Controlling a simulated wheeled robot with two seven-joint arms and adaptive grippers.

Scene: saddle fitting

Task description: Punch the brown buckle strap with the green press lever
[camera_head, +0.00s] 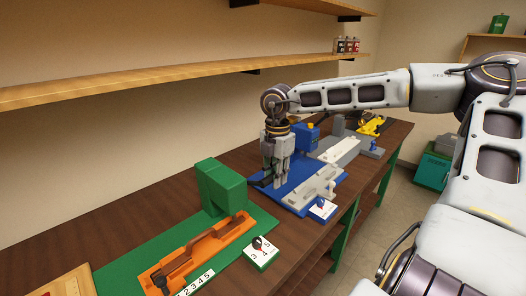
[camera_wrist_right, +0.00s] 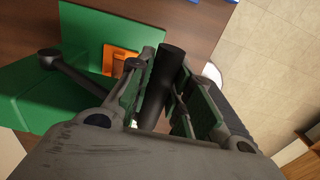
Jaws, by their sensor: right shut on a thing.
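The green press (camera_head: 222,187) stands on a green base plate on the bench. An orange fixture (camera_head: 237,228) runs out from under it, with the brown buckle strap (camera_head: 205,245) lying along it. My right gripper (camera_head: 274,182) points down just right of the press, in front of the blue station. In the right wrist view its fingers (camera_wrist_right: 165,95) are shut on the black lever handle (camera_wrist_right: 172,65). A dark lever arm (camera_wrist_right: 75,82) runs from a round pivot to behind the gripper. Part of the orange fixture (camera_wrist_right: 118,60) shows beyond. My left gripper is out of view.
A small numbered block (camera_head: 262,252) with a black pointer sits at the bench's front edge. A blue station (camera_head: 300,200) and a grey one (camera_head: 338,150) stand farther right. Wooden shelves (camera_head: 200,80) overhang the bench.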

